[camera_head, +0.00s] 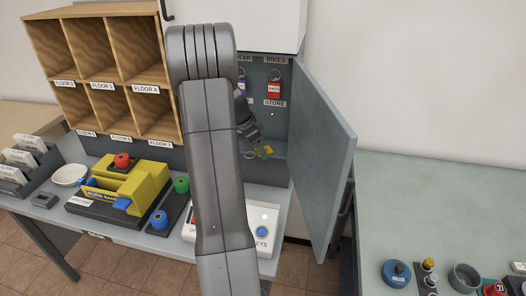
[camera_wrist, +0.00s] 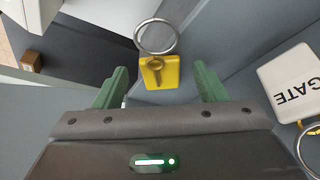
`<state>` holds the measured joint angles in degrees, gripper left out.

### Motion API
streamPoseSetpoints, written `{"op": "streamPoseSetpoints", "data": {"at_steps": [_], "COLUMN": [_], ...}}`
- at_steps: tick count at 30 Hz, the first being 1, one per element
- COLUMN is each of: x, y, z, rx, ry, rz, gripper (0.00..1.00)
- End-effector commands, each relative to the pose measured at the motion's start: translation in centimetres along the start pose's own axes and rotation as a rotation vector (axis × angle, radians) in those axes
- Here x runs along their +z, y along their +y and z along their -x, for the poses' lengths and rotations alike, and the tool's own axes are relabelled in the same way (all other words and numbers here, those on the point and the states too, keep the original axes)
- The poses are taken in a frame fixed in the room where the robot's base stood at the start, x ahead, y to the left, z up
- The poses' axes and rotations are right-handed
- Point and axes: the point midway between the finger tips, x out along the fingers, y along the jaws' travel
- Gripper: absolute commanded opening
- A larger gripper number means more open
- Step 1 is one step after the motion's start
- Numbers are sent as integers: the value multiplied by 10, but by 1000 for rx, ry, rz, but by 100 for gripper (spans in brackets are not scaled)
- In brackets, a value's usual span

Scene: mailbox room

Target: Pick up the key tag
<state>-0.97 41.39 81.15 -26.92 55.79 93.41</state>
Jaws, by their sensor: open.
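A yellow key tag (camera_wrist: 159,73) with a metal ring (camera_wrist: 156,36) and a small brass-coloured key lies just ahead of my gripper in the wrist view, centred between the fingertips. In the head view the yellow tag (camera_head: 267,150) shows small at the bottom of the open wall cabinet, and my arm hides much of the cabinet's left side.
A white tag marked GATE (camera_wrist: 292,82) lies at right in the wrist view. A red tag (camera_head: 274,90) and a purple tag (camera_head: 242,86) hang inside the cabinet. The open cabinet door (camera_head: 325,150) stands close on the right. Wooden pigeonholes (camera_head: 121,93) stand left.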

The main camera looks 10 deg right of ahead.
Motion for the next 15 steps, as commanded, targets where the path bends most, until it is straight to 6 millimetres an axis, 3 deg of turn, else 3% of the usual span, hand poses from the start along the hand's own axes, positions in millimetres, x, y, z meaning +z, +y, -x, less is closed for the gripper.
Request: {"op": "streamPoseSetpoints", "data": {"at_steps": [2, 9, 15], "x": [0, 0, 0], "y": [0, 0, 0], "z": [0, 0, 0], "rx": [0, 0, 0], "ry": [0, 0, 0], "rz": [0, 0, 0], "gripper": [62, 18, 14]}}
